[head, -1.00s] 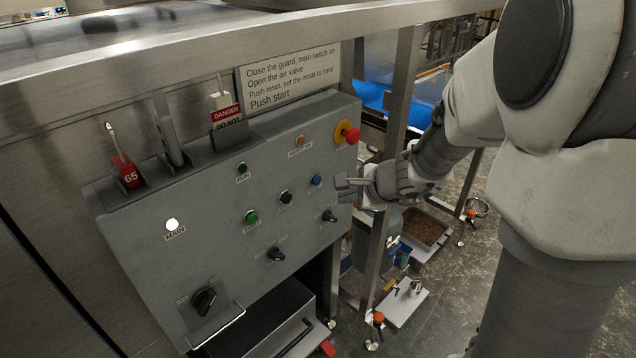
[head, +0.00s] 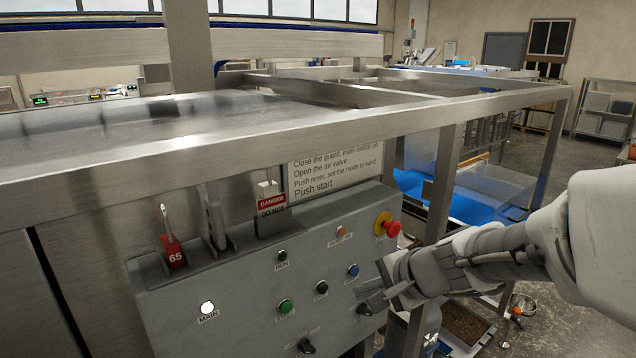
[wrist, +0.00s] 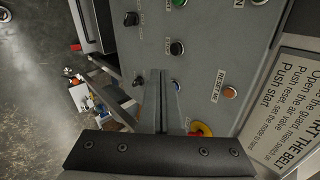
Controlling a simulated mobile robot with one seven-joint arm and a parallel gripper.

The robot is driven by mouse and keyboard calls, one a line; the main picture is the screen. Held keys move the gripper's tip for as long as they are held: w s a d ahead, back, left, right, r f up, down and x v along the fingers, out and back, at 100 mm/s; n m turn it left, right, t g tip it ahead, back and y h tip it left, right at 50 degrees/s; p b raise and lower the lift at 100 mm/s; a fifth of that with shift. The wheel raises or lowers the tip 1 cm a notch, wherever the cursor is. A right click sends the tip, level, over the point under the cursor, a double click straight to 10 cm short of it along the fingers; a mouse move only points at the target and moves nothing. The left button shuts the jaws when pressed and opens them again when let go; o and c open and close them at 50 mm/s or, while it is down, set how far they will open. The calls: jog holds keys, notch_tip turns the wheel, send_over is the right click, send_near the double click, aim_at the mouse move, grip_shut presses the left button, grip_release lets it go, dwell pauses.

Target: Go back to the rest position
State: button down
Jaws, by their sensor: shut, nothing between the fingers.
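My gripper (head: 372,290) is shut and empty, in front of the right side of the grey control panel (head: 235,300). In the head view its fingertips show close to the blue button (head: 352,271) and a dark selector knob; I cannot tell whether they touch the panel. In the wrist view the closed fingers (wrist: 162,95) point at the panel, with the blue button (wrist: 175,85) beside their tips. My forearm reaches in from the right of the head view.
A red emergency stop (head: 391,228) juts from the panel's upper right corner. A steel frame post (head: 440,185) stands behind my gripper, and a long steel rail (head: 300,138) runs above the panel. A lit white MAIN lamp (head: 208,308) is at lower left. Open floor (head: 570,275) lies at right.

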jog(key=s+d+r+n+h, duration=0.2)
jog(key=s+n, duration=0.4)
jog(key=s, duration=0.3)
jog(key=s+d+r+n+g+h, duration=0.1)
jog(key=s+d+r+n+h, duration=0.1)
jog(key=s+n, duration=0.4)
jog(key=s+h, duration=0.1)
jog(key=s, duration=0.2)
jog(key=shift+s+d+r+g, duration=0.2)
jog(key=shift+d+r+g, duration=0.1)
jog(key=shift+a, duration=0.15)
